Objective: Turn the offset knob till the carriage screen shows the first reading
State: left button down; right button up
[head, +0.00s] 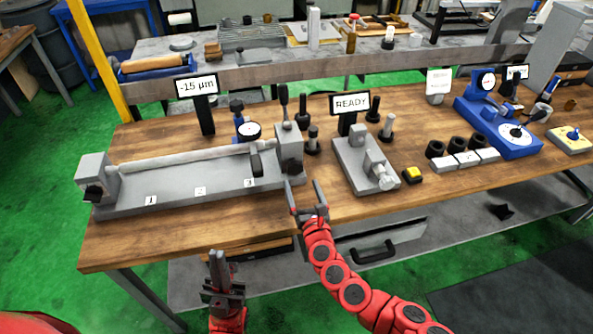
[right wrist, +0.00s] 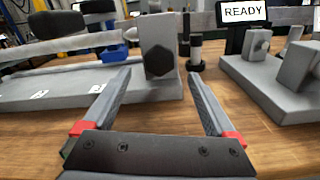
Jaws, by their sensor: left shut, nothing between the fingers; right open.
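A black screen (head: 197,87) reading "-15 µm" stands behind the grey grinder bed (head: 210,192). A dark six-sided knob (right wrist: 158,61) is on the front of the grey block at the bed's right end; in the right wrist view it lies beyond my fingertips, apart from them. Another black knob (head: 93,193) is on the left end block. No label shows which is the offset knob. My right gripper (head: 303,188) is open and empty at the table's front, just right of the bed. My left gripper (head: 221,262) is shut and empty, in front of the table edge.
A screen (head: 350,103) reading "READY" stands behind a grey fixture (head: 362,165), with a yellow button (head: 412,174) to its right. A blue dial instrument (head: 500,128) and dark cylinders stand further right. A long upright lever (head: 284,97) rises from the right end block.

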aim_at(296, 170)
jog(key=b+x, duration=0.1)
jog(key=x, duration=0.5)
jog(key=shift+w+f, duration=0.1)
jog(key=shift+w, duration=0.05)
jog(key=shift+w+a+b, duration=0.2)
jog(key=shift+b, duration=0.1)
jog(key=shift+c, duration=0.2)
jog(key=c, duration=1.3)
